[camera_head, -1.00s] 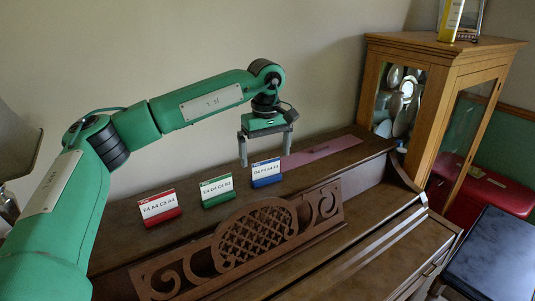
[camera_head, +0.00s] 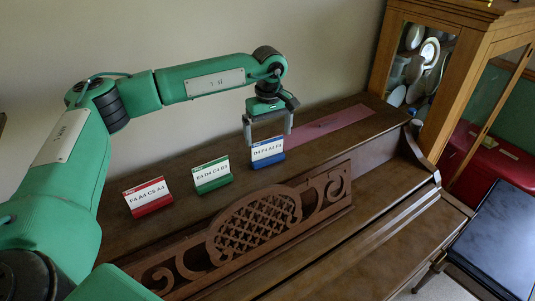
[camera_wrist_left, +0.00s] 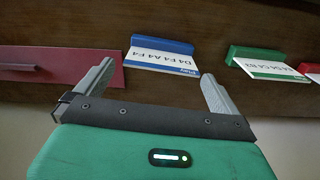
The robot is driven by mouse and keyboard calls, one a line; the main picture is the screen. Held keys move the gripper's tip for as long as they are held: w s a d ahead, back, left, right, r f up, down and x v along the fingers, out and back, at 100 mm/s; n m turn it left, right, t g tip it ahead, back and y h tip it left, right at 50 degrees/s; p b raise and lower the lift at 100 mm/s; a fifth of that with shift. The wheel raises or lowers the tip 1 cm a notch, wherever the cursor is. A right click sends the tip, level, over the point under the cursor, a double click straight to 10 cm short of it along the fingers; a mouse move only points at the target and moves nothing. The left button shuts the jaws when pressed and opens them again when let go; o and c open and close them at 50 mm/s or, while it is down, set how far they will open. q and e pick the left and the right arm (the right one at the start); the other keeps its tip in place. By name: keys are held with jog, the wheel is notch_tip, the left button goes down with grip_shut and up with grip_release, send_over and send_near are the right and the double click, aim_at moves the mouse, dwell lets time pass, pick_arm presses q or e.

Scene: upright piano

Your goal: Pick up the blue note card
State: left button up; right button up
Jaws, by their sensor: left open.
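The blue note card (camera_head: 267,153) stands on the piano top, rightmost of the three cards, with a white face and blue base. It also shows in the left wrist view (camera_wrist_left: 163,58), just beyond the space between the fingertips. My left gripper (camera_head: 268,139) is open, with its fingers pointing down, just behind and above the blue card. In the left wrist view the gripper (camera_wrist_left: 157,76) is empty, and the card looks apart from both fingers. My right gripper is in neither view.
The green card (camera_head: 212,175) and red card (camera_head: 148,197) stand to the left on the piano top (camera_head: 240,200). A dark red strip (camera_head: 335,123) lies to the right. A carved music stand (camera_head: 255,225) rises in front. A glass cabinet (camera_head: 455,60) stands at the right.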

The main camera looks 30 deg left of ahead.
aim_at(267, 156)
pick_arm(q)
jog(key=shift+f, duration=0.2)
jog(key=shift+s+f+p, duration=0.15)
jog(key=shift+f+p, duration=0.25)
jog(key=shift+p, duration=0.1)
notch_tip(267, 156, down, 4)
jog(key=shift+a+f+p, duration=0.1)
jog(key=shift+a+p, duration=0.05)
jog(key=shift+p, duration=0.55)
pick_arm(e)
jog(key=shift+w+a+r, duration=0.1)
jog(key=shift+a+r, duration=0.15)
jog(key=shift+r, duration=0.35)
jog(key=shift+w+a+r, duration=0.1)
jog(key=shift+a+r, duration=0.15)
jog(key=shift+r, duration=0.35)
pick_arm(q)
jog(key=c, duration=0.7)
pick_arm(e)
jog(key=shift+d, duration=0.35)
